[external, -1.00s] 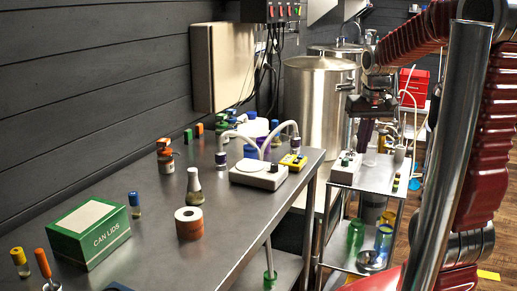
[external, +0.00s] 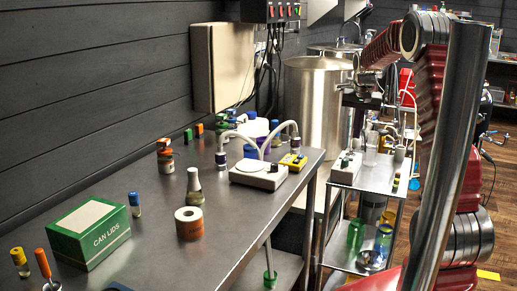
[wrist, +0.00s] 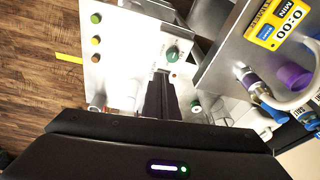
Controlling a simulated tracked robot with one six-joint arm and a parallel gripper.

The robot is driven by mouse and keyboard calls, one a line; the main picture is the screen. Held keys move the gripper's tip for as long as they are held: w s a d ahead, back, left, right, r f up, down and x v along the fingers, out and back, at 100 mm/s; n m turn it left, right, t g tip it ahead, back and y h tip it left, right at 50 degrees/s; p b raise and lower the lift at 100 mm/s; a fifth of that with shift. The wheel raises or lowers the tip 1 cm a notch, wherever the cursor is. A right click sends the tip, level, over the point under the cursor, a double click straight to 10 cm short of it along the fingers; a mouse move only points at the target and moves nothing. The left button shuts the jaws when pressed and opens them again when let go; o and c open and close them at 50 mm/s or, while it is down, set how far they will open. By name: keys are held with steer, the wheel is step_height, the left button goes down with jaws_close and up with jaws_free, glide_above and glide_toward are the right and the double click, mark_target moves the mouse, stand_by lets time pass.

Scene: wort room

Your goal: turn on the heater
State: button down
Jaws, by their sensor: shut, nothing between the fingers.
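A white box (external: 347,168) with a green knob stands on the steel cart to the right of the long bench. In the wrist view, a pale panel (wrist: 147,47) carries a round green knob (wrist: 174,53). I cannot tell which device is the heater. My gripper (wrist: 161,75) is shut and empty. Its dark fingertips appear just below and left of the green knob in the picture, apart from it. In the external view my wrist is above the far end of the cart, and the fingers are hard to make out.
Small coloured-capped pieces line the cart's edge. A steel tank (external: 318,105) stands behind. Glasses sit on the cart's lower shelf.

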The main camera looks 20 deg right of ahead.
mark_target(346, 157)
steer(key=shift+m+t, duration=0.3)
steer(key=shift+m, duration=0.5)
steer(key=w+r, duration=0.1)
steer(key=w+d+r, duration=0.1)
steer(key=w+r, duration=0.1)
steer(key=shift+r, duration=0.2)
steer(key=shift+f, duration=0.1)
steer(key=x, duration=0.9)
steer(key=a+x, duration=0.1)
steer(key=x, duration=0.3)
steer(key=shift+f, duration=0.4)
